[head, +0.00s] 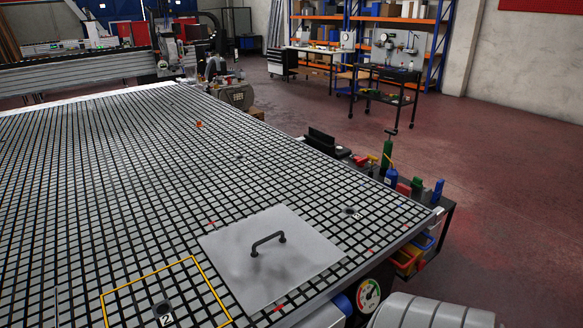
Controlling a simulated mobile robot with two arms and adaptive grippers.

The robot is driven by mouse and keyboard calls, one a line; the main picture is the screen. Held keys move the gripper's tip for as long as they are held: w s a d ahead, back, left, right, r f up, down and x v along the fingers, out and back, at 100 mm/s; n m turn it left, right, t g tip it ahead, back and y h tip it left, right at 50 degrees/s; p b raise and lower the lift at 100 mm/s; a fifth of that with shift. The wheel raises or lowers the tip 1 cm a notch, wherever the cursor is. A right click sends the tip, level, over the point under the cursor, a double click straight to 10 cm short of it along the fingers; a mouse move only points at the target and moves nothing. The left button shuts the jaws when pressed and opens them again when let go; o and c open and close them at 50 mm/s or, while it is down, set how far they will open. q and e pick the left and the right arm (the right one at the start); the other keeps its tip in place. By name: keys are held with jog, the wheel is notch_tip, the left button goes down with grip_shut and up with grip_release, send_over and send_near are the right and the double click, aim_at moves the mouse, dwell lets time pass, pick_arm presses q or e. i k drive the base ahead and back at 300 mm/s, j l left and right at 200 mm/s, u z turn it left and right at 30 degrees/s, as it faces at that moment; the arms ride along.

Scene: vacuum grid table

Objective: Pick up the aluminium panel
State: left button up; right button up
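The aluminium panel (290,272) is a flat, light grey square sheet. It lies flat on the vacuum grid table (110,180) near the table's front right edge. A black bar handle (268,241) stands up from the panel. Neither of my grippers shows in the head view, and nothing is holding the panel.
A yellow outlined square (148,276) with a tag "2" lies left of the panel. A pressure gauge (368,295) sits below the table's front edge. A tool cart with bottles (391,176) stands along the right edge. A gantry (80,72) spans the far end. Open floor lies right.

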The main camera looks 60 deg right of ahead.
aim_at(265, 256)
jog(key=z, duration=1.6)
